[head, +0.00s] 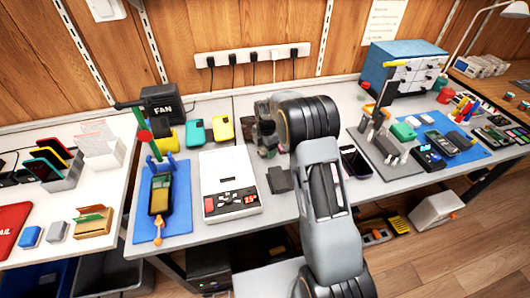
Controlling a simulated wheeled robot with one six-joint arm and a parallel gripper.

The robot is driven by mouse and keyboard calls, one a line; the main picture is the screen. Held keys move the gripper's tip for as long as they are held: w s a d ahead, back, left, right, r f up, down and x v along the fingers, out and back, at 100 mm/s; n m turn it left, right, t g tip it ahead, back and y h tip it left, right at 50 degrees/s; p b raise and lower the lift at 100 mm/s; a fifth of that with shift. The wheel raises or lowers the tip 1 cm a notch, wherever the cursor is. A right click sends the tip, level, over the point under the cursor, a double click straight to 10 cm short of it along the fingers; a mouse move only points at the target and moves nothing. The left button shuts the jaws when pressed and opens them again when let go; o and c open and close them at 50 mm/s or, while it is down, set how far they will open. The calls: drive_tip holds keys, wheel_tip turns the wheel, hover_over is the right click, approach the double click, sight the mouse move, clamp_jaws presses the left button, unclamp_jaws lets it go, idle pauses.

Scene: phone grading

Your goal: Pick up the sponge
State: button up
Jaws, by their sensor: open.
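No object in the head view is clearly a sponge at this size. A blue block (31,236) and a grey block (58,231) lie on the left table. My gripper (267,146) is over the middle of the bench, behind the dark grey block in the picture. It is open; its fingertips are small and partly hidden by my arm.
The white device (230,187) and a blue mat (150,227) with a phone stand left of my arm. A phone (355,162) lies right of it. Yellow and teal pieces stand behind. A blue box (402,66) stands at the back right. Some bench front is clear.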

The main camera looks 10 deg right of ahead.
drive_tip(key=shift+f, duration=0.5)
drive_tip(key=shift+c, duration=0.3)
drive_tip(key=c, duration=1)
drive_tip(key=shift+r, duration=0.45)
wheel_tip(320, 180, up, 2)
drive_tip(key=shift+r, duration=0.15)
drive_tip(key=s+r, duration=1)
drive_tip(key=s, duration=0.4)
drive_tip(key=shift+b, duration=0.3)
